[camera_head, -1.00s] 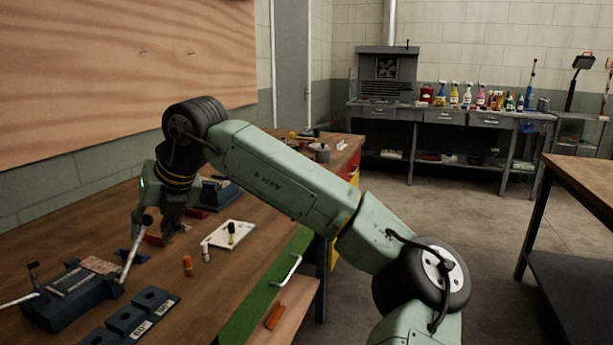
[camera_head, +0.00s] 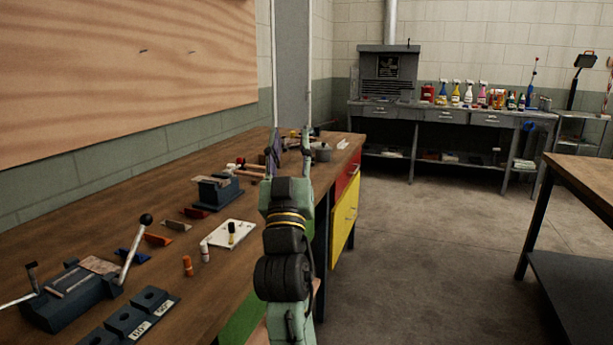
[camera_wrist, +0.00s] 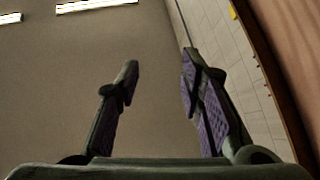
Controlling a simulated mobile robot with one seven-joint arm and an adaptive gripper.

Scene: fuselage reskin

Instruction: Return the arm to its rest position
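My gripper (camera_head: 290,150) points upward in the head view, with my green arm folded below it near the bench's right edge. Its two fingers stand apart with nothing between them. In the wrist view my gripper (camera_wrist: 160,80) is also open and empty, with the ceiling and a wall behind the fingers. The lower part of my arm runs out of the bottom of the head view.
The wooden workbench (camera_head: 120,215) on the left holds a lever tool (camera_head: 75,290), a block with holes (camera_head: 130,318), a white plate (camera_head: 222,240) and small bottles. A second table (camera_head: 590,185) stands at right. The floor (camera_head: 430,250) between is clear.

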